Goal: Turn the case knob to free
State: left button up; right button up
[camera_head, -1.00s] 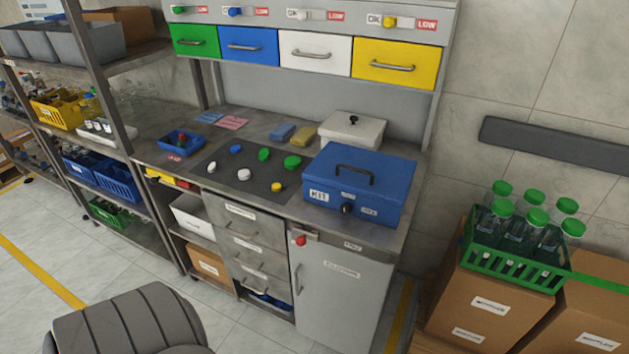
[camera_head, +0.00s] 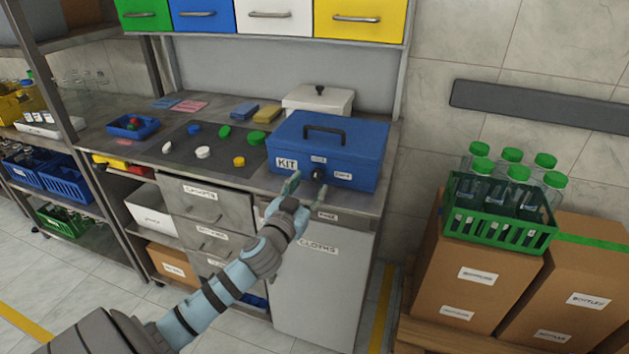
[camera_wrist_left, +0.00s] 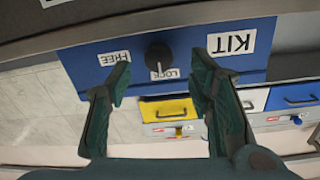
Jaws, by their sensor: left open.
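The blue kit case (camera_head: 345,148) stands on the counter with a black handle on its lid. Its round black knob (camera_head: 318,175) is on the front face. In the left wrist view the knob (camera_wrist_left: 158,55) has a pale mark that points at the LOCK label (camera_wrist_left: 165,73). The FREE label (camera_wrist_left: 113,58) is to one side, and the KIT label (camera_wrist_left: 232,41) to the other. My left gripper (camera_head: 307,188) is open in front of the knob. In the left wrist view its fingers (camera_wrist_left: 160,82) spread either side of the knob, apart from it. My right gripper is not in view.
Left of the case, a dark mat (camera_head: 182,150) holds several coloured caps. A white lidded box (camera_head: 335,101) stands behind the case. At the right, a green crate of bottles (camera_head: 482,225) rests on cardboard boxes (camera_head: 460,270). The space before the case front is otherwise open.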

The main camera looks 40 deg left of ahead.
aim_at(315, 177)
pick_arm(q)
jog(key=x, duration=0.4)
jog(key=shift+w, duration=0.1)
grip_shut()
